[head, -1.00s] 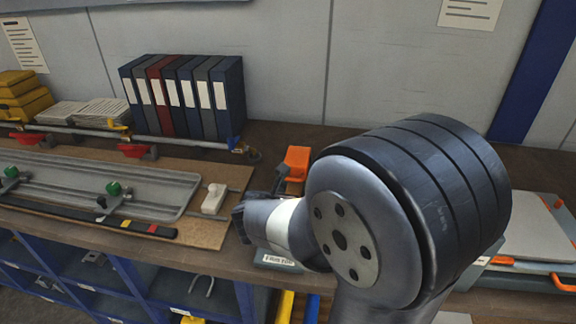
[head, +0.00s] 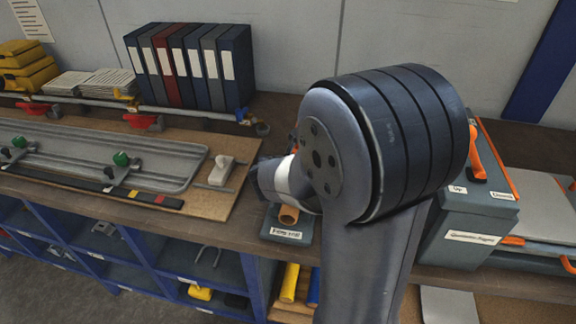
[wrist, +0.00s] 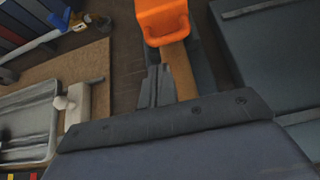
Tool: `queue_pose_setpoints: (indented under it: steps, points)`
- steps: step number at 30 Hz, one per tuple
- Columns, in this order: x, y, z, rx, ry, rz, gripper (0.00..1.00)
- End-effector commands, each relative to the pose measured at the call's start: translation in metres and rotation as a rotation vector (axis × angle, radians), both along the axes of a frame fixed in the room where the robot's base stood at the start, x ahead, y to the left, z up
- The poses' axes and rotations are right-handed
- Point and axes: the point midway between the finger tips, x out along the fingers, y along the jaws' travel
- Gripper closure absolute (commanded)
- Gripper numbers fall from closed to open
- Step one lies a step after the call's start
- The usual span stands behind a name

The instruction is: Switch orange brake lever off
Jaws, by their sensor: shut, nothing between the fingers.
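The orange brake lever (wrist: 163,20) shows at the top of the wrist view, with an orange head on a brown shaft (wrist: 176,68). In the head view my arm hides most of it; the round brown end (head: 288,214) shows above a grey labelled base (head: 287,233). My gripper (wrist: 157,72) is shut and empty. In the wrist view its fingertips lie just left of the brown shaft, below the orange head; whether they touch cannot be told. In the head view my gripper (head: 266,178) is left of the lever, partly hidden by my arm.
A wooden board with a grey rail fixture (head: 100,155) and a white block (head: 221,170) lies left. Binders (head: 190,66) stand behind. A large grey box (head: 465,225) with another orange lever (head: 474,150) stands close on the right. Blue shelving (head: 150,262) is below the bench.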

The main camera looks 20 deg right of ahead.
Motion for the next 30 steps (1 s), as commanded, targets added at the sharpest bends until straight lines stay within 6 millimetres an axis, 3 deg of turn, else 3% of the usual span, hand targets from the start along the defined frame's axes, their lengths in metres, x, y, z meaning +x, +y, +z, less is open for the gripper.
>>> queue_pose_setpoints:
  steps: [10, 30]
  points:
    - [0.033, -0.022, -0.026, 0.000, 0.001, -0.001, 1.00]
    - [0.043, -0.025, -0.023, 0.000, -0.001, 0.001, 1.00]
